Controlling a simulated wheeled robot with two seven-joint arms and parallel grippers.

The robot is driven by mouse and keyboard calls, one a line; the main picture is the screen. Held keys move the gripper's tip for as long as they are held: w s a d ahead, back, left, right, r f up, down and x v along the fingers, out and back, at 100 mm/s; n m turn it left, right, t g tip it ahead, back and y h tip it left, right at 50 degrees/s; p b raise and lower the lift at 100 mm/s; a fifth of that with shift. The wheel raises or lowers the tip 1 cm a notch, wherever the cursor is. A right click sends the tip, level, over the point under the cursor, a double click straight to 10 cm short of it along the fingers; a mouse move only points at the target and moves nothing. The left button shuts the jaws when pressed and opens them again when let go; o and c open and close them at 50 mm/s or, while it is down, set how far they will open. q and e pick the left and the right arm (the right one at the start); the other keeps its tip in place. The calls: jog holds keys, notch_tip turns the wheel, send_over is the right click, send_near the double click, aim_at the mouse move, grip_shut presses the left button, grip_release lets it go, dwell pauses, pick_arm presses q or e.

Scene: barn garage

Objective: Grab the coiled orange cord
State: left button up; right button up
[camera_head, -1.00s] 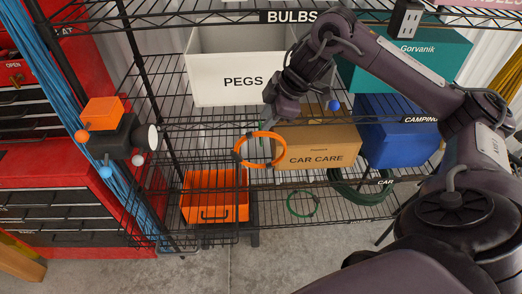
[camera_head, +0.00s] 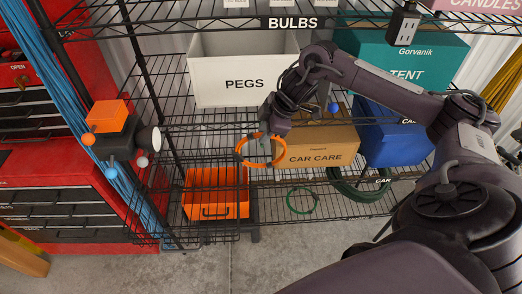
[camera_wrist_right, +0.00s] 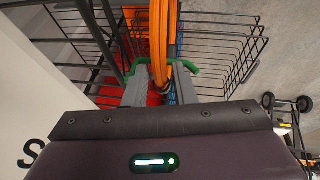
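The coiled orange cord (camera_head: 280,152) hangs as an upright ring in front of the shelf in the head view, left of the CAR CARE box. Its upper part is partly hidden by my right gripper (camera_head: 262,134). In the right wrist view the orange strands (camera_wrist_right: 158,40) run between the two grey fingers of that gripper (camera_wrist_right: 162,82). The fingers appear closed against the strands, with little gap beside them. My left gripper is not in view.
A wire shelf holds a white PEGS bin (camera_head: 243,82), a cardboard CAR CARE box (camera_head: 322,150), a blue box (camera_head: 395,140) and an orange crate (camera_head: 216,204). A green cord (camera_head: 302,201) lies low. A black device with an orange top (camera_head: 107,114) is at left.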

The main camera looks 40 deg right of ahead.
grip_shut()
jog(key=shift+r, duration=0.1)
